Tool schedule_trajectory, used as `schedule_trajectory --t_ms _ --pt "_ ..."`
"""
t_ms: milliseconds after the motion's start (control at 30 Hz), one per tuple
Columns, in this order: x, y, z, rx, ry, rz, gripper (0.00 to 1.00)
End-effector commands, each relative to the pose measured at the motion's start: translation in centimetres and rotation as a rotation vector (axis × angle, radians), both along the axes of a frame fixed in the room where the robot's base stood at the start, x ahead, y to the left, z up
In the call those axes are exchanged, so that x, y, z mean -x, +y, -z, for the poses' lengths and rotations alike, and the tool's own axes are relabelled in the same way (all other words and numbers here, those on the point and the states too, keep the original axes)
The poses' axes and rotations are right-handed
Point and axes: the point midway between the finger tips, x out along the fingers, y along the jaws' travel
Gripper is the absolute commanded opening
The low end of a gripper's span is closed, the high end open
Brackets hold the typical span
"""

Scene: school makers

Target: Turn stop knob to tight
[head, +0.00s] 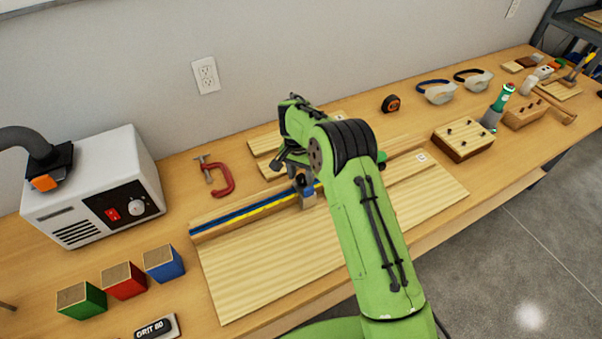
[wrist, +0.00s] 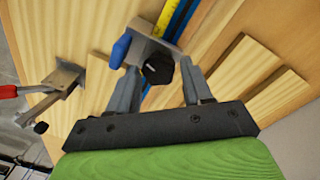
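The stop is a grey metal bracket with a blue piece (wrist: 121,48) on its side, on the fence with the blue track and yellow scale (head: 255,212). Its black knob (wrist: 158,68) has a white pointer line and shows in the wrist view. In the head view the stop (head: 307,198) is partly hidden by my gripper (head: 300,181). In the wrist view my gripper (wrist: 161,82) is open, with one finger on each side of the knob and gaps visible between. I see no tight mark in either view.
A red clamp (head: 222,180) lies behind the fence, near loose wood strips (head: 265,143). A metal piece with a red handle (wrist: 62,82) is left of my gripper in the wrist view. A white machine (head: 92,190) and coloured blocks (head: 124,281) stand at the left.

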Motion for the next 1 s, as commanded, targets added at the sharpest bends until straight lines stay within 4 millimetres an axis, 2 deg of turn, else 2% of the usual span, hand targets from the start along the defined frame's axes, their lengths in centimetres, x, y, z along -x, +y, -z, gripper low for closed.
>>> schedule_trajectory --t_ms 167,267,500,700,800,1000 --pt "-0.1 0.1 -0.9 0.0 -0.001 -0.001 0.5" --pt "-0.1 0.2 -3.2 -0.001 -0.004 0.0 0.5" --pt "-0.4 0.7 -10.3 -0.001 -0.005 -0.001 0.5" --pt "-0.5 0.9 -14.6 0.0 -0.001 0.0 0.5" --pt "-0.5 1.0 -15.6 0.0 0.0 0.0 0.5" --pt "-0.5 1.0 -15.7 0.001 0.001 0.0 0.5"
